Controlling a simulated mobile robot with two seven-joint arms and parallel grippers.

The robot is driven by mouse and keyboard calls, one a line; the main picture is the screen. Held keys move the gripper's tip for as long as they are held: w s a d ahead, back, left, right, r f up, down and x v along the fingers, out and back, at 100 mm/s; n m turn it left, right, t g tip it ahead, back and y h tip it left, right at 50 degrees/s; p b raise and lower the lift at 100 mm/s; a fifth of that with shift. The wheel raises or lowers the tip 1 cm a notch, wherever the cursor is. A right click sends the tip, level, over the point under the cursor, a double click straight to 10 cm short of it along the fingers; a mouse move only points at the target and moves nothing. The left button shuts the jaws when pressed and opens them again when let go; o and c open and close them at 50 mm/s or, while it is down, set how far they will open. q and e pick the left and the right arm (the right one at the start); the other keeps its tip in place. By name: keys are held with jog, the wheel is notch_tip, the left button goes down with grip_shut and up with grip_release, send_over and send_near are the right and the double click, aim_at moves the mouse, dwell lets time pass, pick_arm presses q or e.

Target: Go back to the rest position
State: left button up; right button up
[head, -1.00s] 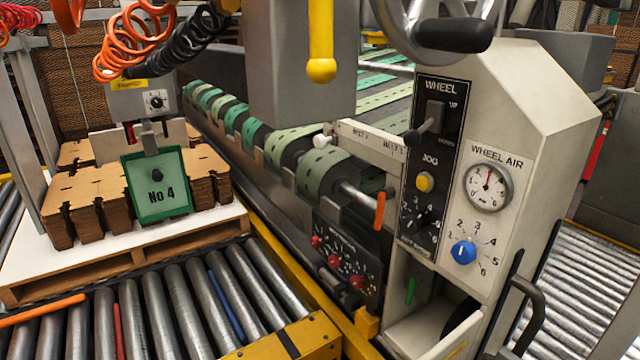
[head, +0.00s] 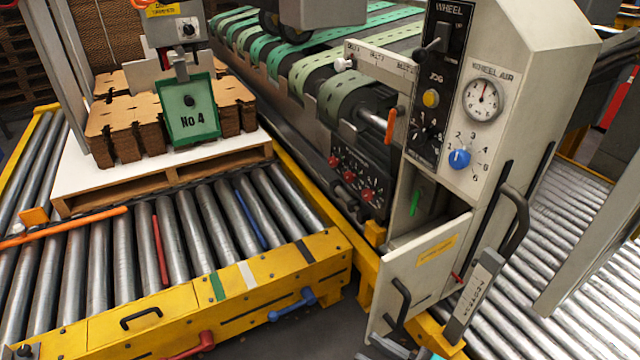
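At the bottom edge of the head view, in front of the white machine's lower panel, dark parts with a teal bit beside them appear to be my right gripper (head: 397,346). They are small and cut off by the frame, so I cannot tell whether the fingers are open or shut. I see nothing held there. My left gripper is not in view.
The white control cabinet (head: 540,75) stands at right, its lower panel (head: 425,275) close to the gripper. A yellow-framed roller conveyor (head: 280,275) lies at left, with a pallet (head: 100,192) of cardboard blanks (head: 115,125) behind. More rollers (head: 580,220) lie at right.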

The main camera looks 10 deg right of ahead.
pick_arm(q)
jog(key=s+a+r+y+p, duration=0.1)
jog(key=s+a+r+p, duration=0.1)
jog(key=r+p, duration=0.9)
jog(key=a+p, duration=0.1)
jog(key=p, duration=0.3)
jog(key=shift+p, duration=0.35)
pick_arm(e)
jog(key=s+d+r+m+h, duration=0.2)
jog(key=r+m+h, duration=0.2)
jog(key=r+h, duration=0.1)
jog(key=s+d+r+m+g+h, duration=0.1)
jog(key=d+r+m+h, duration=0.2)
jog(key=r+h, duration=0.3)
jog(key=shift+s+m, duration=0.4)
jog(key=shift+m, duration=0.1)
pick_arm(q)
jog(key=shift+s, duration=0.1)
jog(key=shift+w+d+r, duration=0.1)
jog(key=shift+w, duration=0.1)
